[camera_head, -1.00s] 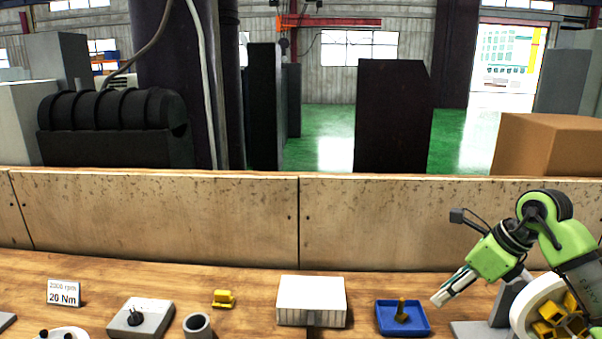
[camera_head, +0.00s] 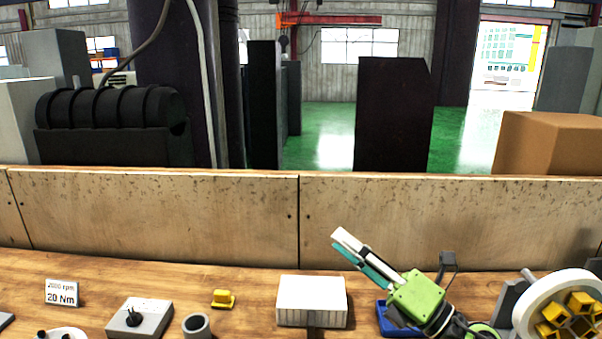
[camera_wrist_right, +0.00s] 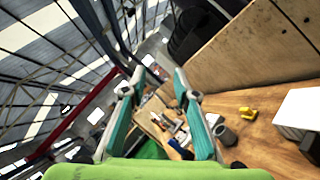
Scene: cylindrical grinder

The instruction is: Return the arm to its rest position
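My right gripper (camera_head: 340,240) is green with pale and teal fingers. In the head view it is above the table, pointing up and to the left, in front of the wooden backboard. The right wrist view shows its two fingers (camera_wrist_right: 157,78) apart with nothing between them, so it is open and empty. The gripper body covers much of the blue tray (camera_head: 384,316); its contents are hidden. My left gripper is not in view.
The table holds a white ribbed box (camera_head: 312,290), a yellow part (camera_head: 223,298), a grey cylinder (camera_head: 196,325), a grey block with a knob (camera_head: 140,318) and a sign (camera_head: 62,293). A white round holder with yellow parts (camera_head: 558,310) stands right. The backboard (camera_head: 160,215) runs behind.

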